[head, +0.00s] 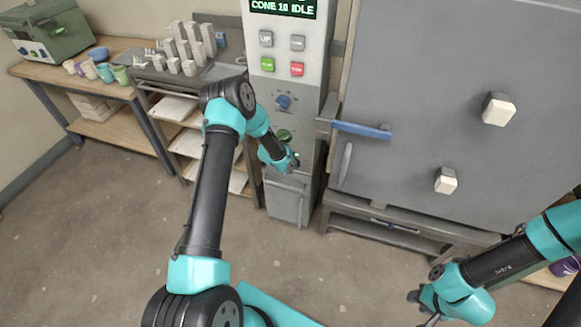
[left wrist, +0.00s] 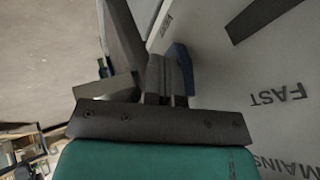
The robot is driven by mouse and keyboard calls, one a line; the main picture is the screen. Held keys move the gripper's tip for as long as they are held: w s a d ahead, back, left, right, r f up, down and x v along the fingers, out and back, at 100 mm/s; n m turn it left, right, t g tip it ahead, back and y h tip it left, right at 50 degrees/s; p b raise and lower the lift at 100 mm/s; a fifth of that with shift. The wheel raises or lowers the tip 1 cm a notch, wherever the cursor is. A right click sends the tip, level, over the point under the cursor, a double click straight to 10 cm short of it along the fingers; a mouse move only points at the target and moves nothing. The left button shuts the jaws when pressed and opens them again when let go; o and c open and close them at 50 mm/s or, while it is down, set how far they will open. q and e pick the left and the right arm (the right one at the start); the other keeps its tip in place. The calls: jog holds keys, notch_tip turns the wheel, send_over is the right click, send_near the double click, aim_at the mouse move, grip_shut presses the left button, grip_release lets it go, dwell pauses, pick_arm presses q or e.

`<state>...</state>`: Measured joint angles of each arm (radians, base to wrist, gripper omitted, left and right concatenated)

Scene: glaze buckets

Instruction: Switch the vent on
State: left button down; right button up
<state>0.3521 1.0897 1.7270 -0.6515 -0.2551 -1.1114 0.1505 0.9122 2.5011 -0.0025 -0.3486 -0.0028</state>
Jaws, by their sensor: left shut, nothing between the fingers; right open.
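The grey control panel (head: 262,85) stands upright, with a display reading "CONE 10 IDLE", several buttons, a blue knob (head: 283,101) and a green knob (head: 285,136). My left gripper (head: 291,163) is shut and empty, close to the lower part of this panel. In the left wrist view its fingers (left wrist: 166,75) are together, beside a small blue part (left wrist: 181,68) at the panel face. I cannot tell whether they touch it. Labels such as "FAST" and "MAINS" show there. The vent switch cannot be told for certain. My right gripper (head: 428,305) is open, low at the right, away from the panel.
A large grey kiln door (head: 420,90) with a blue-handled latch (head: 362,130) stands right of the panel. At left are a rack of shelves (head: 180,108) and a wooden bench (head: 80,62) with cups and a green box (head: 48,30). The floor in front is clear.

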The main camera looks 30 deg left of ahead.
pick_arm(q)
jog(key=shift+r, duration=0.75)
jog(key=s+d+f+v, duration=0.1)
jog(key=s+v, duration=0.1)
jog(key=v, duration=1)
jog(key=shift+s+r, duration=0.2)
jog(key=shift+r, duration=0.1)
